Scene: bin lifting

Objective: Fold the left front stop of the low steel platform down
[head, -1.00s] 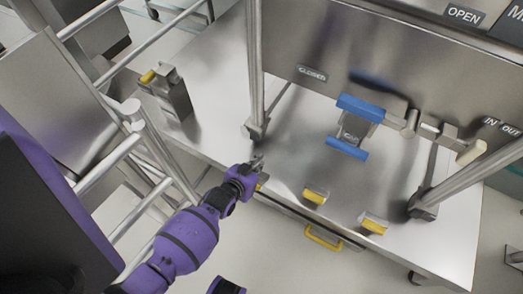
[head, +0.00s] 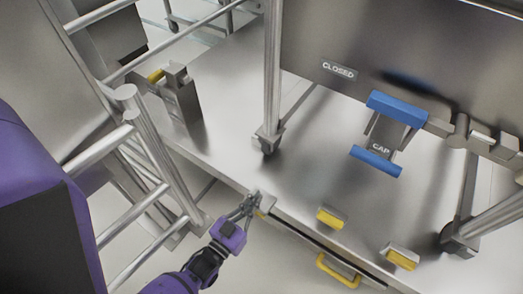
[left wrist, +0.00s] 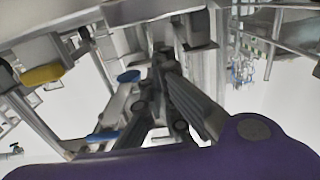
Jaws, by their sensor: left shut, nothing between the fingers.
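The low steel platform (head: 225,135) runs across the head view, with small yellow-marked stops along its front edge. The left front stop (head: 266,203) is a small steel block with a little yellow showing, partly hidden by my left gripper. Whether it stands up or lies folded is hard to tell. My left gripper (head: 249,203) is shut and empty, its fingertips right at the stop's left side; I cannot tell if they touch. In the left wrist view its dark fingers (left wrist: 162,75) are together, and a yellow-ended part (left wrist: 42,75) shows at the left. My right gripper is out of view.
Two more yellow-topped blocks, a middle one (head: 331,217) and a right one (head: 401,258), sit along the front edge. A yellow handle (head: 338,270) is below. A wheeled bin frame (head: 272,75) with a blue cap part (head: 376,160) stands on the platform. Steel rails (head: 150,150) stand left.

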